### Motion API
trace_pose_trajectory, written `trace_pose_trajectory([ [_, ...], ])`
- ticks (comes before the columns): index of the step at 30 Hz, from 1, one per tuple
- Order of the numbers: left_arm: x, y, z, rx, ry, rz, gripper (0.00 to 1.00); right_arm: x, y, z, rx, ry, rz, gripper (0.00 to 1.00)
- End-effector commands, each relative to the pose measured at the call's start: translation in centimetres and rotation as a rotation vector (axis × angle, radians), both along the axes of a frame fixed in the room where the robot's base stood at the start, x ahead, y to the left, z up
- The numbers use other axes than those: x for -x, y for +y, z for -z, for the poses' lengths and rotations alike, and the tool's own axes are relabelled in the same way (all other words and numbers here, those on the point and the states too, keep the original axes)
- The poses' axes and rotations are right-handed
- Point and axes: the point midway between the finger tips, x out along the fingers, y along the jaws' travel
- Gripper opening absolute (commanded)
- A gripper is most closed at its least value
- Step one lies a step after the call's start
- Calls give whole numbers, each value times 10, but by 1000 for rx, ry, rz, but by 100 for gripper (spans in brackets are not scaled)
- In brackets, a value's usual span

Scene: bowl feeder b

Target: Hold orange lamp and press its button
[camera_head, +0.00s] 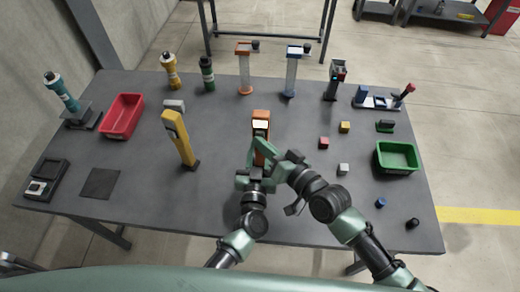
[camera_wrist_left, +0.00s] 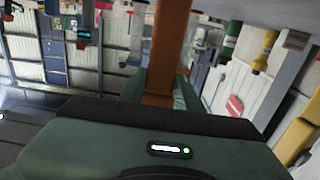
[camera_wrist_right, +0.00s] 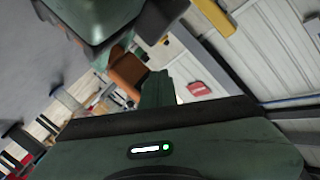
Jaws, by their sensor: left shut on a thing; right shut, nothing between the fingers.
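The orange lamp (camera_head: 261,116) stands upright near the middle of the table, its front panel glowing bright pale yellow. My left gripper (camera_head: 256,168) is shut on its orange body low down; in the left wrist view the orange post (camera_wrist_left: 160,60) runs between the fingers. My right gripper (camera_head: 262,148) is shut and empty, its fingertips close in front of the lamp below the lit panel. In the right wrist view the orange lamp part (camera_wrist_right: 128,70) is right beside the fingers (camera_wrist_right: 157,88). The button is hidden, and I cannot tell whether the fingertips touch it.
A yellow lamp-like post (camera_head: 178,137) stands left of the lamp. A red bin (camera_head: 122,116) is far left and a green bin (camera_head: 397,157) far right. Small blocks, such as a red one (camera_head: 324,143), lie to the right. Several tall devices line the back edge.

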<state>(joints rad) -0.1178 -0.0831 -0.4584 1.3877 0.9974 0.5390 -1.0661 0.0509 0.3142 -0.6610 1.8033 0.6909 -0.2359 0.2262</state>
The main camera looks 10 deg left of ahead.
Motion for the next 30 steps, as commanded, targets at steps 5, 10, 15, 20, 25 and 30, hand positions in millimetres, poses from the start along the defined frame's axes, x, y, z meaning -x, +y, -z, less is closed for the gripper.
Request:
trace_pose_trajectory([
  [5, 1, 1, 3, -1, 5, 0, 0, 9, 0, 0, -1, 1, 0, 0],
  [10, 1, 1, 3, -1, 5, 0, 0, 11, 0, 0, 0, 0, 0, 0],
  [15, 1, 1, 3, -1, 5, 0, 0, 12, 0, 0, -1, 1, 0, 0],
  [20, 1, 1, 3, 0, 5, 0, 0, 24, 0, 1, -1, 3, -1, 0],
  [25, 1, 1, 3, 0, 5, 0, 0, 41, 0, 0, -2, 3, 0, 0],
  [30, 1, 1, 3, 0, 5, 0, 0, 58, 0, 0, -1, 1, 0, 0],
])
